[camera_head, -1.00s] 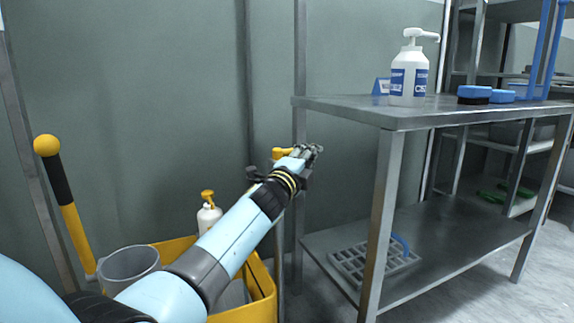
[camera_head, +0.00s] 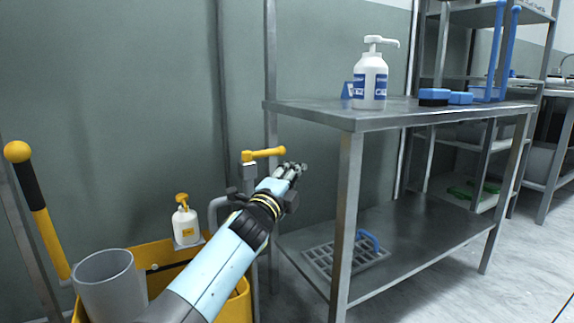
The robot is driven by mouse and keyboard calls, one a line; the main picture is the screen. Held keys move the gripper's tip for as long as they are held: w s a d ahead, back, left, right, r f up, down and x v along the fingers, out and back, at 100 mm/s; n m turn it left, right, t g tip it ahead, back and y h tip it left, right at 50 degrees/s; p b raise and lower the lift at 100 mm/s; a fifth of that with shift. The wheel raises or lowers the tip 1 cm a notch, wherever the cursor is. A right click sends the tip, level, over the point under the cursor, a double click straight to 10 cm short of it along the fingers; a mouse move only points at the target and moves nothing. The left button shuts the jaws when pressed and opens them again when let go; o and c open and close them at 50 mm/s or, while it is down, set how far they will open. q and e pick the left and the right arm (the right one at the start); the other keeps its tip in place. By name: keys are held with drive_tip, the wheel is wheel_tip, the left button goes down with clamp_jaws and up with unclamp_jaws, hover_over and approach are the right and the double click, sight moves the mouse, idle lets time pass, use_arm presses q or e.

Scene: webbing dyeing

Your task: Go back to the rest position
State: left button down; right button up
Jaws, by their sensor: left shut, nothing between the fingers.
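My left arm comes in from the lower left, and my left gripper (camera_head: 293,170) is shut and empty. It is in front of the wall, left of the steel table (camera_head: 352,118) and below the level of its top. A yellow-handled valve (camera_head: 263,154) on a pipe shows just behind and left of the gripper; I cannot tell whether they touch. My right gripper is not in view.
A yellow cart (camera_head: 243,302) with a grey bucket (camera_head: 108,283) and a small pump bottle (camera_head: 185,222) stands at lower left. The table holds a white pump bottle (camera_head: 370,82) and blue brushes (camera_head: 434,96). A grey rack (camera_head: 340,260) lies on its lower shelf. Floor at right is clear.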

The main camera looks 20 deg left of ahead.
use_arm(q)
drive_tip(key=s+d+f, duration=0.1)
drive_tip(key=s+d, duration=0.3)
drive_tip(key=s+a+f+n+g+y, duration=0.7)
drive_tip(key=s+a+f+n, duration=0.55)
drive_tip(key=s+f, duration=0.55)
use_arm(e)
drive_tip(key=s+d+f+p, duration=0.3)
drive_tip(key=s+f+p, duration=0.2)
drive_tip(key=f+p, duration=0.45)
use_arm(q)
drive_tip(key=s+a+f+n+g+h+p, duration=0.1)
drive_tip(key=s+f+g+p, duration=0.3)
drive_tip(key=s, duration=1.3)
drive_tip(key=s+a+f+n+g+h+p, duration=0.1)
drive_tip(key=s+f, duration=0.5)
drive_tip(key=s, duration=1.1)
drive_tip(key=s+a+f+n+g+p, duration=0.3)
drive_tip(key=s+f+n+g+p, duration=0.2)
drive_tip(key=s, duration=1.2)
drive_tip(key=g+p, duration=0.2)
drive_tip(key=shift+s+a+f+g+h, duration=0.15)
drive_tip(key=shift+s+a+g+h, duration=0.15)
drive_tip(key=shift+s+h, duration=0.1)
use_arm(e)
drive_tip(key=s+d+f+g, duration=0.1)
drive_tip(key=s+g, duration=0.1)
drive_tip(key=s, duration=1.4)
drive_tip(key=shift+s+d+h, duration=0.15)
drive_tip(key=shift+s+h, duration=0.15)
